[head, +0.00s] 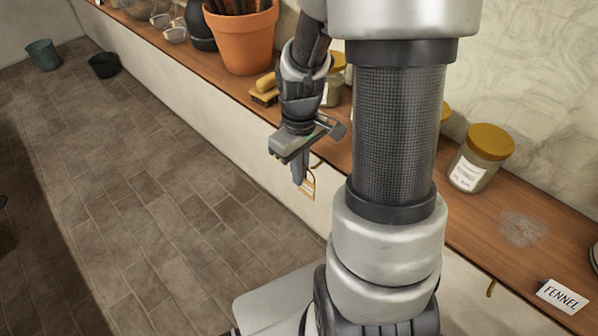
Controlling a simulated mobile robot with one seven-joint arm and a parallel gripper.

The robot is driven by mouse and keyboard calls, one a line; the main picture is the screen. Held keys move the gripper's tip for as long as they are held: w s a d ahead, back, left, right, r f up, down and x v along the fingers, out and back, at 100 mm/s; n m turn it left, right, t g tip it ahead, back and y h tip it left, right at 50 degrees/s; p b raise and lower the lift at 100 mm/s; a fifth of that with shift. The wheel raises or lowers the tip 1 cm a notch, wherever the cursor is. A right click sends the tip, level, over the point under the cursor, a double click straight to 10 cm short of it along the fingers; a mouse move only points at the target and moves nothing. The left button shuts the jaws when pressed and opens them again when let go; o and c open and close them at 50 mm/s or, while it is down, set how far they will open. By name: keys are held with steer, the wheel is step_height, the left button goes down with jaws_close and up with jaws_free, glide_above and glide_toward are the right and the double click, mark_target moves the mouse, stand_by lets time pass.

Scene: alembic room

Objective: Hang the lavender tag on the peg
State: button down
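My gripper (299,178) is at the shelf's front edge, fingers pointing down. A small pale tag with an orange-brown edge (308,187) shows right beside and partly behind the fingers, against the white wall below the shelf. Its writing is too small to read, so I cannot tell if it is the lavender tag. A brass peg (318,163) sticks out under the shelf edge just above the tag. I cannot tell whether the tag is held by the fingers or hangs on the peg. Another brass peg (490,288) is under the shelf at lower right, with nothing visible on it.
The wooden shelf (458,232) holds a jar with a yellow lid (482,158), a FENNEL tag (562,296), a terracotta pot (241,38) and a brush (265,90). My arm hides part of the shelf.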

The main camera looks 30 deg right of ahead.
steer(key=shift+d, duration=0.1)
steer(key=shift+w+d, duration=0.25)
steer(key=shift+d, duration=0.35)
steer(key=shift+w+d, duration=0.25)
steer(key=shift+d, duration=0.35)
steer(key=shift+d+f, duration=0.15)
steer(key=shift+f, duration=0.05)
steer(key=shift+w+d+f, duration=0.15)
steer(key=shift+d+f, duration=0.1)
steer(key=shift+d, duration=0.05)
steer(key=shift+w+d+f+b, duration=0.1)
steer(key=shift+d+f+b, duration=0.1)
steer(key=shift+b, duration=0.1)
stand_by(1.1)
steer(key=c, duration=1.9)
jaws_free()
